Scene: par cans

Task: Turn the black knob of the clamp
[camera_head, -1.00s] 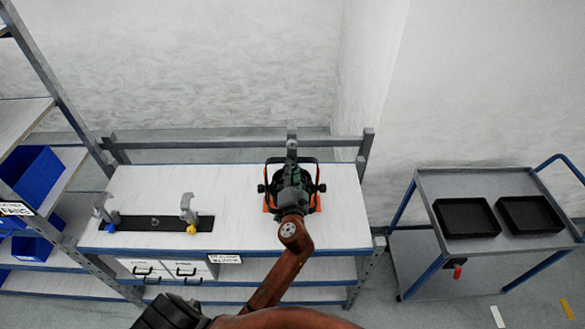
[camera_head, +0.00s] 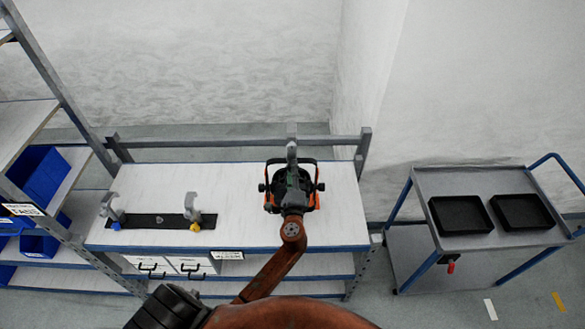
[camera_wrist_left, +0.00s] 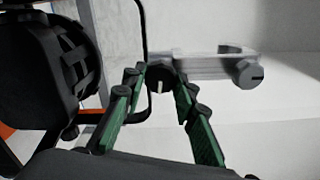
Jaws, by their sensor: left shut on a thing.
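The par can (camera_head: 272,188), black with orange parts, stands on the white bench at its right end. Its grey clamp (camera_head: 291,153) points to the back; in the left wrist view the clamp's hooked grey arm (camera_wrist_left: 210,64) reaches to the right. The black knob (camera_wrist_left: 160,73), with a pale mark on its face, sits between the green fingertips of my left gripper (camera_wrist_left: 161,84). My left gripper also shows over the par can in the head view (camera_head: 293,180). It is shut on the knob. My right gripper is not in view.
A black strip (camera_head: 150,220) with two grey clamps, one with a blue knob (camera_head: 115,225) and one with a yellow knob (camera_head: 195,227), lies at the bench's left. A trolley (camera_head: 425,182) with two black trays (camera_head: 461,215) stands right. Blue bins (camera_head: 42,175) fill the left shelf.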

